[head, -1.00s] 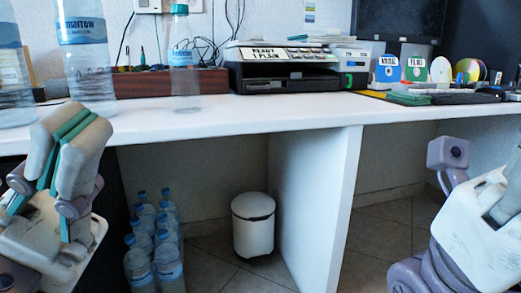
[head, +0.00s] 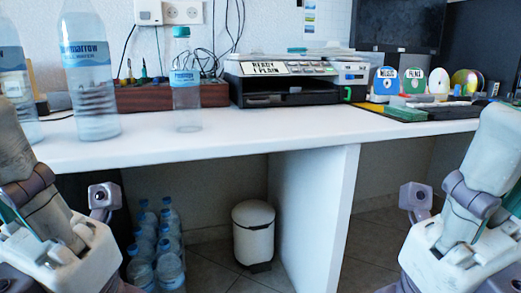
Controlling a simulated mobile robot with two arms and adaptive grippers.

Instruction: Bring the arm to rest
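My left gripper (head: 28,185) is at the lower left of the head view, in front of the table edge, partly cut off by the frame. My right gripper (head: 485,175) is at the lower right, raised in front of the table's right part, also partly cut off. Neither one shows anything held between its fingers. The finger gaps are turned away or out of frame, so I cannot see how far they are open.
A white table (head: 240,132) crosses the view. Bottles (head: 92,75) stand at its left, a printer (head: 285,85) at the middle. Labelled disc dividers (head: 386,83) and discs (head: 465,80) are at the right. Below are a bin (head: 254,235) and several bottles (head: 168,262).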

